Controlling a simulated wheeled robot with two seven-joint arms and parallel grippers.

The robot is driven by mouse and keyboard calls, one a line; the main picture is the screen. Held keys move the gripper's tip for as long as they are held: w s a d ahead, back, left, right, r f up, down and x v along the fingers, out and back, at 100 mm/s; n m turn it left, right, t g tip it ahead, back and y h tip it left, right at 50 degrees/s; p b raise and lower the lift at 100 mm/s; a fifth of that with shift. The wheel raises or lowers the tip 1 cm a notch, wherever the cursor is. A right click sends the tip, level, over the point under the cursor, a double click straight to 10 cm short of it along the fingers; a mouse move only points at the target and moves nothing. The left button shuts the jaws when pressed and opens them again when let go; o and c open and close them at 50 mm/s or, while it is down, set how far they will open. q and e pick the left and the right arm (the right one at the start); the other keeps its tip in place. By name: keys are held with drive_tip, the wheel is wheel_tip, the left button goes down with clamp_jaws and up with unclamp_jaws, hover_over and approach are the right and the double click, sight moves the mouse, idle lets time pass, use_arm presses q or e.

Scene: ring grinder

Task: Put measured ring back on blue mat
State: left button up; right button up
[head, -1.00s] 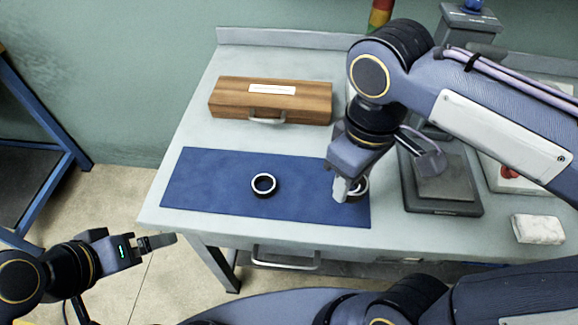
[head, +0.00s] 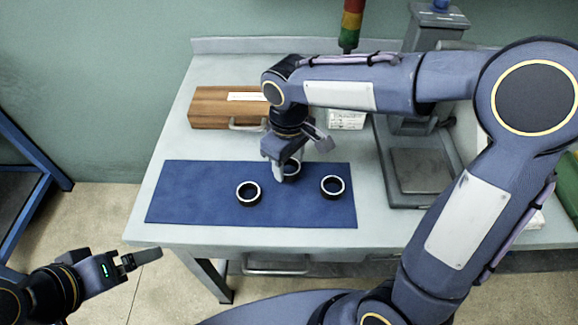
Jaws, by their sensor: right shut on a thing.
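The blue mat (head: 200,205) lies along the front of the table. One dark ring with a bright rim (head: 249,193) lies on its middle, and a similar ring (head: 332,186) lies near its right end. My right gripper (head: 285,172) points down over the mat between and slightly behind these two. It is shut on a third ring (head: 292,167), which is partly hidden by the fingers. I cannot tell whether this ring touches the mat. My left gripper (head: 142,258) is off the table's front left corner, away from the rings; its finger gap is unclear.
A wooden case (head: 215,108) with a metal handle stands behind the mat, partly covered by my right arm. A grey measuring stand (head: 420,172) is right of the mat. A red, yellow and green signal light (head: 351,25) is at the back. The mat's left part is clear.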

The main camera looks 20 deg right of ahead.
wheel_tip(320, 180, down, 2)
drive_tip(key=shift+f, duration=0.15)
drive_tip(key=o, duration=1.1)
